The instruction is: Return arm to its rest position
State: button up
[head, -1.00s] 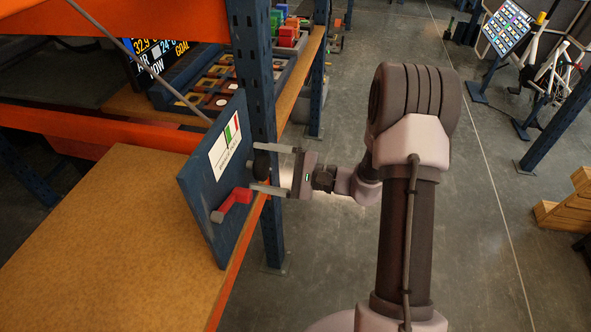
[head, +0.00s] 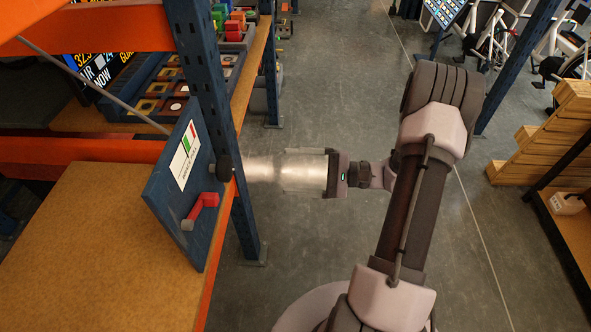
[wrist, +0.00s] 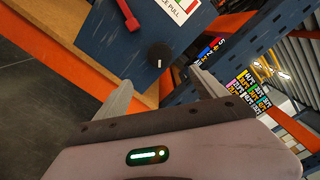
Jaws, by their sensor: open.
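My gripper (head: 306,172) is open and empty in the head view, its two fingers pointing left. It is apart from the black knob (head: 224,168) on the blue panel (head: 166,205), with a clear gap between them. In the wrist view the knob (wrist: 158,56) shows beyond the open fingers (wrist: 160,90). My arm reaches out from the lower right of the head view and bends back left at the elbow.
A red lever (head: 203,207) sticks out from the panel beside the knob. A blue upright post (head: 212,110) and orange beams (head: 80,152) frame the wooden shelf (head: 70,250). Stacked wooden steps (head: 540,145) stand at right. The grey floor (head: 330,90) beyond my gripper is clear.

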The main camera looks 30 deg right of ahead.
jog(key=s+a+r+n+g+h, duration=0.25)
jog(key=a+r+g, duration=0.2)
jog(key=a, duration=0.25)
jog(key=s+a+r+n+g+h, duration=0.1)
jog(key=s+a+r+n+g, duration=0.3)
jog(key=a, duration=0.3)
jog(key=s+a+r+n+t+h, duration=0.3)
jog(key=s+r+h, duration=0.4)
jog(key=s+h, duration=0.2)
jog(key=shift+a+r+t, duration=0.15)
jog(key=shift+a+t, duration=0.2)
